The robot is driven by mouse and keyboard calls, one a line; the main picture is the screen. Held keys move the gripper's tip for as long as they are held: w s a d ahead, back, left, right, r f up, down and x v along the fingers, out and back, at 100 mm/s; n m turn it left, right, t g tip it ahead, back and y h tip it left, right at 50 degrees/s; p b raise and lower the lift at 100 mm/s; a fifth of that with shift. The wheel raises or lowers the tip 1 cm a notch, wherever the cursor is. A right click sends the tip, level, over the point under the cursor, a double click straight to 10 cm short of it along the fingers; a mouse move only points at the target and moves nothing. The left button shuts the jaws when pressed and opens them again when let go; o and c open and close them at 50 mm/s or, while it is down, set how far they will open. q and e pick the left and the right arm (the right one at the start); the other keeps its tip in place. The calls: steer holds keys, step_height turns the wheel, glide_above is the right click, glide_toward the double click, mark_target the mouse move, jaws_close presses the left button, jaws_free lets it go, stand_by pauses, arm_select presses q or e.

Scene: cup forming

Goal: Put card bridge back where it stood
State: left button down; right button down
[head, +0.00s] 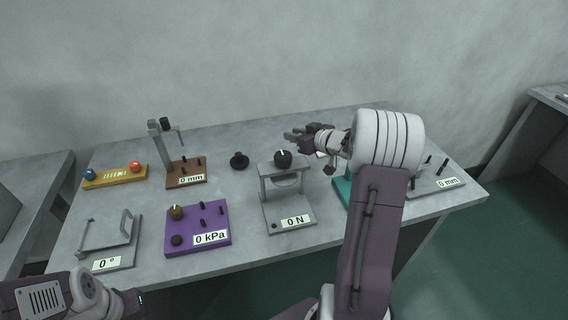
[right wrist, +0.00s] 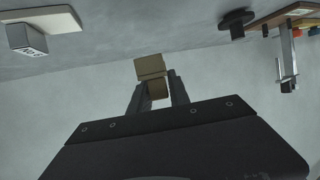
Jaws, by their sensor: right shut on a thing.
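A small tan folded piece (right wrist: 150,70), which looks like the card bridge, sits between the fingertips of my right gripper (right wrist: 155,88) in the right wrist view. The right gripper is shut on it. In the head view the right gripper (head: 293,136) is above the back of the table, behind the grey 0 N press; the tan piece cannot be made out there. My left gripper (head: 136,301) is at the lower left, partly cut off, and its jaws cannot be read.
The grey table (head: 240,265) holds a 0 N press (head: 290,212), a purple 0 kPa box (head: 185,240), a brown 0 mm stand (head: 187,170), a yellow tray (head: 112,178), a 0° frame (head: 115,252) and a black knob (head: 239,160). A teal base (head: 342,189) is partly hidden by my right arm.

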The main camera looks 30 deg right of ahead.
step_height(320, 180, down, 7)
steer(key=b, duration=0.2)
steer(key=shift+b, duration=0.4)
steer(key=shift+r, duration=0.15)
steer(key=c, duration=1.2)
jaws_free()
steer(key=shift+c, duration=0.2)
